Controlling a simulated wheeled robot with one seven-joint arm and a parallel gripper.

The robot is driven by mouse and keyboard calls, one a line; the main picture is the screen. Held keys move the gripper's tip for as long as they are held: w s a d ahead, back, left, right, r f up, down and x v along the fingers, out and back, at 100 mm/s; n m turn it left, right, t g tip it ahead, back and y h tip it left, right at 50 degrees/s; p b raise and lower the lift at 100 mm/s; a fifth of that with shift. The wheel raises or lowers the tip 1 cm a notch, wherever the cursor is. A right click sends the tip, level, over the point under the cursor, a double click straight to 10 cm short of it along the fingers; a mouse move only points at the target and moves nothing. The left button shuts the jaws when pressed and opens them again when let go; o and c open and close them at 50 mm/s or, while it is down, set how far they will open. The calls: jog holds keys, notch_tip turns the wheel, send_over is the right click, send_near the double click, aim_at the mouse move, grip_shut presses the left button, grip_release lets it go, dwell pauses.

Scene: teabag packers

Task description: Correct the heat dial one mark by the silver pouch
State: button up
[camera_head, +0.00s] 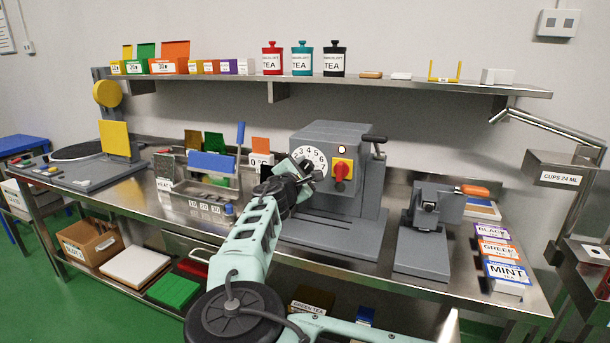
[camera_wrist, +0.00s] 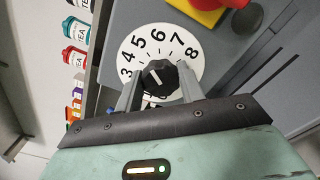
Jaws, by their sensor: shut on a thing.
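The white heat dial (camera_head: 309,155) with black numbers is on the front of a grey machine (camera_head: 335,136). In the wrist view the dial face (camera_wrist: 177,38) shows numbers from 3 to 8, and part is hidden by my gripper. My gripper (camera_wrist: 158,82) is shut on the black knob (camera_wrist: 161,72) at the dial's centre, one finger on each side. The knob's white line tilts to the upper left, roughly toward 4 and 5; I cannot tell the exact mark. A grey upright piece (camera_head: 163,164) stands by a HEAT label (camera_head: 164,184); I cannot tell whether it is the silver pouch.
A red knob on a yellow plate (camera_head: 342,170) is just right of the dial. A lever (camera_head: 375,139) sticks out at the machine's upper right. A grey press (camera_head: 433,225) and tea boxes (camera_head: 503,270) stand to the right. A shelf (camera_head: 430,84) with tins runs above.

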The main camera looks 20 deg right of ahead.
jog(key=m+b, duration=0.1)
jog(key=b, duration=0.1)
jog(key=m+b, duration=0.1)
jog(key=b, duration=0.2)
jog(key=shift+f+m, duration=0.4)
jog(key=m+b, duration=0.2)
jog(key=b, duration=0.1)
jog(key=shift+r, duration=0.3)
jog(key=o, duration=1)
jog(key=shift+c, duration=0.2)
jog(key=shift+s+a, duration=0.1)
jog(key=b+v, duration=0.3)
jog(key=v, duration=1.4)
jog(key=shift+b, duration=0.35)
